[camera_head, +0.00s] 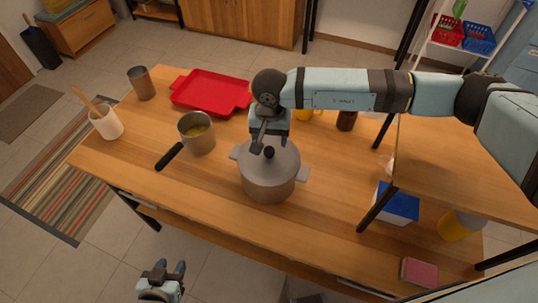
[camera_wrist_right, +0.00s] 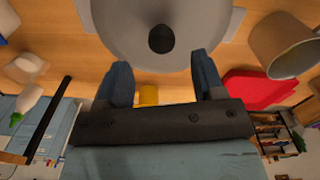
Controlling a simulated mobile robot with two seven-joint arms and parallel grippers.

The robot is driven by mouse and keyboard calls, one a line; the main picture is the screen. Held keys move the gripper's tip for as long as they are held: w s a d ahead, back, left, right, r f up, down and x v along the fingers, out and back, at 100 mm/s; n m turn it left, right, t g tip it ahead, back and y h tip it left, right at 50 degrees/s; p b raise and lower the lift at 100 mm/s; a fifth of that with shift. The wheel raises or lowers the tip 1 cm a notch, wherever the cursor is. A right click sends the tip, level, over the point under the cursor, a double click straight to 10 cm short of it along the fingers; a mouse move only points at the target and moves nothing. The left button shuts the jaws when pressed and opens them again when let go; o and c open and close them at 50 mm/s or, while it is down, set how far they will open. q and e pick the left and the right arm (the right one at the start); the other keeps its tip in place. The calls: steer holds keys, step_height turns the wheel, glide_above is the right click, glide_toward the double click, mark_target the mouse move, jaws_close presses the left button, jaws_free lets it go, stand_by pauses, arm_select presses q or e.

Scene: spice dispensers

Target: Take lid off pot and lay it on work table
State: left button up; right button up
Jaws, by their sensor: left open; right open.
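The grey metal pot (camera_head: 268,188) stands on the wooden work table (camera_head: 205,188). Its grey lid (camera_head: 288,163) is on it, with a round black knob (camera_head: 269,152) on top. In the right wrist view the lid (camera_wrist_right: 115,35) fills the top middle, and its knob (camera_wrist_right: 161,39) lies ahead of the fingertips, between their lines. My right gripper (camera_head: 268,142) is over the back of the lid, open and empty; its two blue fingers (camera_wrist_right: 160,70) are apart. My left gripper (camera_head: 170,268) is open and empty, in front of the table's near edge.
A long-handled saucepan (camera_head: 197,140) stands left of the pot, a red tray (camera_head: 211,93) behind it. A metal cup (camera_head: 142,84) and white utensil crock (camera_head: 105,122) are at the left. A raised wooden shelf (camera_head: 450,170) stands at the right. The table's front left is clear.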

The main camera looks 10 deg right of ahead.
mark_target(269, 149)
steer(key=shift+f+p, duration=0.35)
steer(key=shift+f, duration=0.3)
step_height(269, 149, down, 4)
steer(key=shift+a+r+p, duration=0.15)
steer(key=shift+r+p, duration=0.05)
steer(key=shift+p, duration=0.3)
steer(key=shift+f, duration=0.3)
steer(key=c, duration=1)
steer(key=shift+r, duration=0.1)
steer(key=shift+c, duration=0.2)
